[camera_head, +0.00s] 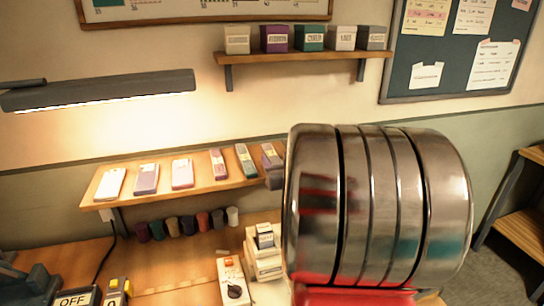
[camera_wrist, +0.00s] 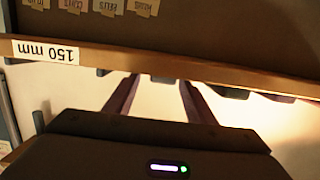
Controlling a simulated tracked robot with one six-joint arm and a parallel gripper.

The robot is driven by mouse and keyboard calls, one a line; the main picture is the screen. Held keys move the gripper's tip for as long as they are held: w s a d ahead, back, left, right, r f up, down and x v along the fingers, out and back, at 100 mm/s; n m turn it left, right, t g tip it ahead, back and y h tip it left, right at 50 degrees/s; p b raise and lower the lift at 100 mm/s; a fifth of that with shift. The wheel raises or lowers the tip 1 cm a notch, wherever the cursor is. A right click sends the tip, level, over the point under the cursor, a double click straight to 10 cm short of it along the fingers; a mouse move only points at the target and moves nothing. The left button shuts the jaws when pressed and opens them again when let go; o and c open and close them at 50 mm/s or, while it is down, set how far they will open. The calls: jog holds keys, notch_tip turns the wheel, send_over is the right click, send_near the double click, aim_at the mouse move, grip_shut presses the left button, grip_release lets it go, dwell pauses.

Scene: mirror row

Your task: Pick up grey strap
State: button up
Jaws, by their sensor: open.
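I cannot pick out the grey strap with certainty in either view. The fingertips reach the lower edge of a wooden board (camera_wrist: 215,72) that carries an upside-down "150 mm" label (camera_wrist: 45,52). Small dark pieces (camera_wrist: 232,92) show along that edge; what they are is unclear. In the head view my shiny arm hides the gripper and the right part of the bench.
In the head view, a low shelf (camera_head: 135,203) holds several flat packs and a dark grey piece (camera_head: 272,165) at its right end. A higher shelf (camera_head: 290,57) bears several labelled boxes. Coloured rolls (camera_head: 188,224) and a white device (camera_head: 232,282) are on the bench.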

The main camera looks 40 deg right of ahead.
aim_at(273, 155)
jog(key=shift+x, duration=1.9)
jog(key=shift+a, duration=0.1)
jog(key=shift+c, duration=0.6)
jog(key=c, duration=1)
jog(key=shift+c, duration=0.2)
notch_tip(273, 155, up, 10)
